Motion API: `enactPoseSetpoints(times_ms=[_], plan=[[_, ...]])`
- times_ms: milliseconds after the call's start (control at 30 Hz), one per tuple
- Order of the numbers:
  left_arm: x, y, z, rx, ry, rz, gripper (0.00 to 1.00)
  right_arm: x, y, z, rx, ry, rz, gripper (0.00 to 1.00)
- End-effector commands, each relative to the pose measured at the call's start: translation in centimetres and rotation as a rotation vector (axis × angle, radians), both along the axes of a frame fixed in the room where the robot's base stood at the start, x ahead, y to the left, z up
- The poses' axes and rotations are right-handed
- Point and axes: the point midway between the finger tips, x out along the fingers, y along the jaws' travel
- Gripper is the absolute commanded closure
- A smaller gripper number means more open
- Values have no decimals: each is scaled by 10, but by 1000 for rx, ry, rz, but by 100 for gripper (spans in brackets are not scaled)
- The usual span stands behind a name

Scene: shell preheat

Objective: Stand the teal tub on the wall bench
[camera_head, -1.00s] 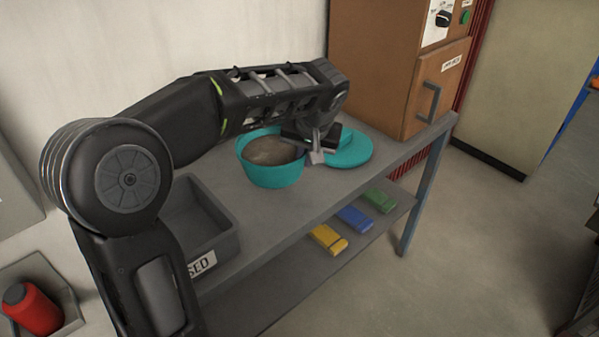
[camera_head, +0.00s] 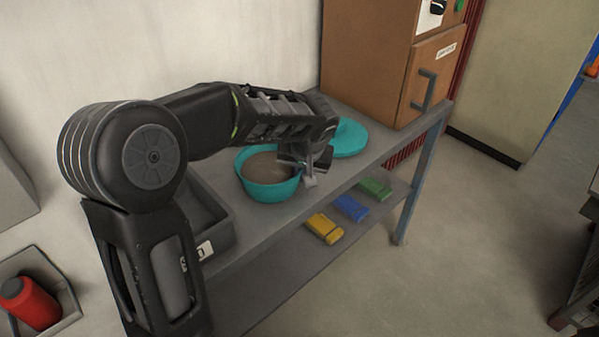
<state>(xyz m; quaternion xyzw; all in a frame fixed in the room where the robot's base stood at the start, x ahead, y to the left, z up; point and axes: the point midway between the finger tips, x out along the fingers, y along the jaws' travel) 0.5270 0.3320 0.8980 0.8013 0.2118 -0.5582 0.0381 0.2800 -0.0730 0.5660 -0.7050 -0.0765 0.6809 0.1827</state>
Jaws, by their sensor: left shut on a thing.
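The teal tub (camera_head: 268,190) is upright and open, with a grey-brown filling inside. It is over the grey wall bench (camera_head: 283,221); I cannot tell whether its base touches the top. My left gripper (camera_head: 309,180) is shut on the tub's right rim, and its fingers hide part of that rim. A round teal lid (camera_head: 350,140) lies on the bench just behind and right of the gripper. My right gripper is not in view.
A brown cabinet (camera_head: 366,62) with a handle stands at the bench's far end. A grey bin (camera_head: 207,226) sits at the near end. Yellow (camera_head: 324,228), blue (camera_head: 351,208) and green (camera_head: 374,188) blocks lie on the lower shelf. A red container (camera_head: 30,302) is at lower left.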

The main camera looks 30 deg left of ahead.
Motion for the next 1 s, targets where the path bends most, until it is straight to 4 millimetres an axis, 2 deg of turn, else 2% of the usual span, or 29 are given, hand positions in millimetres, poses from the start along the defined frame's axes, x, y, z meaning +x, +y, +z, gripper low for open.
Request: enactPoseSetpoints(times_ms=[267, 300, 533, 833, 1000], plan=[[0, 0, -3, 0, -1, 0, 100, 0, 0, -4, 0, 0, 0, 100], [0, 0, -2, 0, 0, 0, 91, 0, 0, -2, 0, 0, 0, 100], [0, 0, -1, 0, 0, 0, 72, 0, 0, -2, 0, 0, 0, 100], [0, 0, 0, 0, 0, 0, 72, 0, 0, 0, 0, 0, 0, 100], [-2, -4, 11, -1, -3, -1, 72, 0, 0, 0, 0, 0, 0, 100]])
